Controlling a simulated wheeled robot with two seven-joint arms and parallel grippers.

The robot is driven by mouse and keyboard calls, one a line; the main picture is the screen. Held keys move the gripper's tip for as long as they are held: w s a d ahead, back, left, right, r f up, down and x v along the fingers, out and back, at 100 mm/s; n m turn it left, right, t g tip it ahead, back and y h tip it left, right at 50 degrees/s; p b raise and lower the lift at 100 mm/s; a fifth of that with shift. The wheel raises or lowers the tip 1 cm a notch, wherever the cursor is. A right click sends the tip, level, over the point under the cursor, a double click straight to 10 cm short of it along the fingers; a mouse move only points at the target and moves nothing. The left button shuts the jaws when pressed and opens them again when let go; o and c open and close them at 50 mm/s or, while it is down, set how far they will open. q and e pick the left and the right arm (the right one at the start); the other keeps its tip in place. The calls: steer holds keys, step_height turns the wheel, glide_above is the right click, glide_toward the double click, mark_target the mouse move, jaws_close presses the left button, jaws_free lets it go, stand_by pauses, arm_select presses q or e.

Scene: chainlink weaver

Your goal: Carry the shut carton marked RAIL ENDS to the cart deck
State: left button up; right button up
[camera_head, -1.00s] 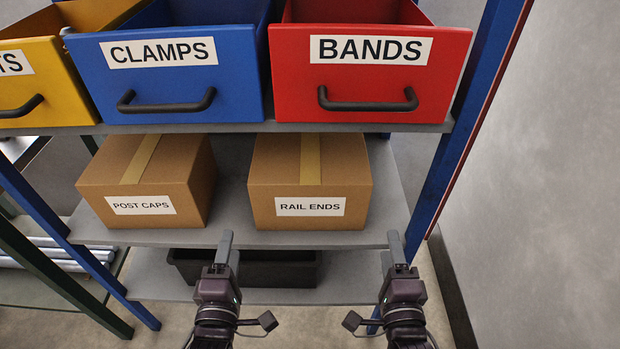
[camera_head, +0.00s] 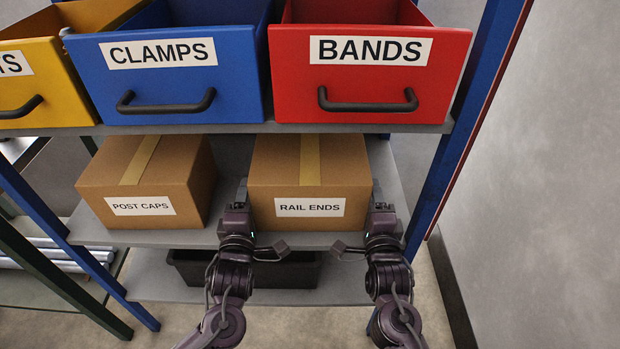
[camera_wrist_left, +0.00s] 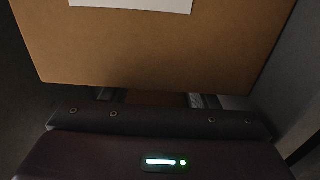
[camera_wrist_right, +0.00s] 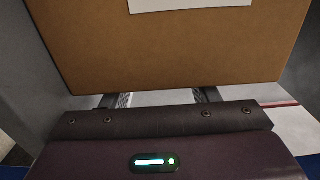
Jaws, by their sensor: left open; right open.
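The shut carton marked RAIL ENDS (camera_head: 310,180) sits on the grey middle shelf, with tape along its top and its label facing me. My left gripper (camera_head: 242,190) is open at the carton's left side, in the gap beside the POST CAPS carton. My right gripper (camera_head: 378,194) is open at its right side. The carton's face fills the upper part of the left wrist view (camera_wrist_left: 150,55) and the right wrist view (camera_wrist_right: 160,55). Whether the fingers touch its sides I cannot tell. The cart deck is not clearly in view.
A carton marked POST CAPS (camera_head: 145,185) stands to the left. Blue CLAMPS (camera_head: 170,90) and red BANDS (camera_head: 370,90) bins sit on the shelf above. A black tray (camera_head: 290,270) lies below. A blue post (camera_head: 450,150) rises at the right.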

arm_select(q)
steer(key=shift+d, duration=0.4)
arm_select(e)
steer(key=shift+a, duration=0.4)
